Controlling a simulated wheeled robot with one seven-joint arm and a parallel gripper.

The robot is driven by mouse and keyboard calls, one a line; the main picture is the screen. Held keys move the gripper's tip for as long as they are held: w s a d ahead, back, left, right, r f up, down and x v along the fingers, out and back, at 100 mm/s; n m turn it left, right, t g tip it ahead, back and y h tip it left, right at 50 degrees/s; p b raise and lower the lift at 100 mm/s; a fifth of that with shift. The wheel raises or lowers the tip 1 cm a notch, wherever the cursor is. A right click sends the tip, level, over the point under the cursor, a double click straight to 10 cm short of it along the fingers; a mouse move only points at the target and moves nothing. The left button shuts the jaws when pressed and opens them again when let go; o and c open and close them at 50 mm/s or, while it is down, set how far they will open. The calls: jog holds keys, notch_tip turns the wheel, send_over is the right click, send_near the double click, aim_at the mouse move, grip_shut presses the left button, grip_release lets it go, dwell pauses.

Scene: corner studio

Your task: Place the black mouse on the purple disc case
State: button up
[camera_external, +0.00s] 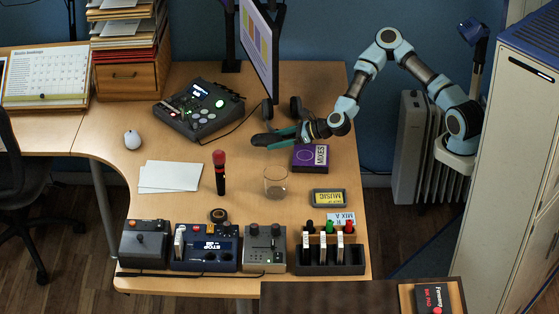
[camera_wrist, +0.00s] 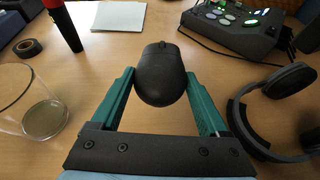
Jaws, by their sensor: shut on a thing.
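My gripper (camera_external: 275,138) is shut on the black mouse (camera_wrist: 162,78), which sits between the two teal fingers in the wrist view. In the external view the mouse is a dark shape (camera_external: 262,140) at the finger ends, seemingly just above the desk; the exact gap is unclear. The purple disc case (camera_external: 303,158), marked MIXES, lies on the desk to the right of the fingers and partly below the wrist. The case does not show in the wrist view.
A clear glass (camera_external: 276,184) stands in front of the gripper, and a red-topped microphone (camera_external: 220,172) stands left of it. Headphones (camera_wrist: 275,110) lie right of the fingers in the wrist view. A mixer (camera_external: 199,108) and monitor (camera_external: 260,45) are behind. White paper (camera_external: 170,176) lies left.

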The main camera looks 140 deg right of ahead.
aim_at(320, 153)
jog(key=s+a+r+m+g+h+p, duration=0.25)
jog(key=s+a+r+p, duration=0.3)
jog(key=s+a, duration=0.45)
jog(key=shift+m+g+y, duration=0.25)
jog(key=shift+g, duration=0.1)
jog(key=f, duration=0.3)
jog(key=s+f, duration=0.1)
jog(key=f, duration=0.5)
jog(key=shift+s+d+f, duration=0.25)
jog(key=shift+s+f, duration=0.05)
jog(key=shift+s, duration=0.05)
jog(key=shift+f, duration=0.2)
jog(key=o, duration=1.3)
jog(key=shift+r, duration=0.1)
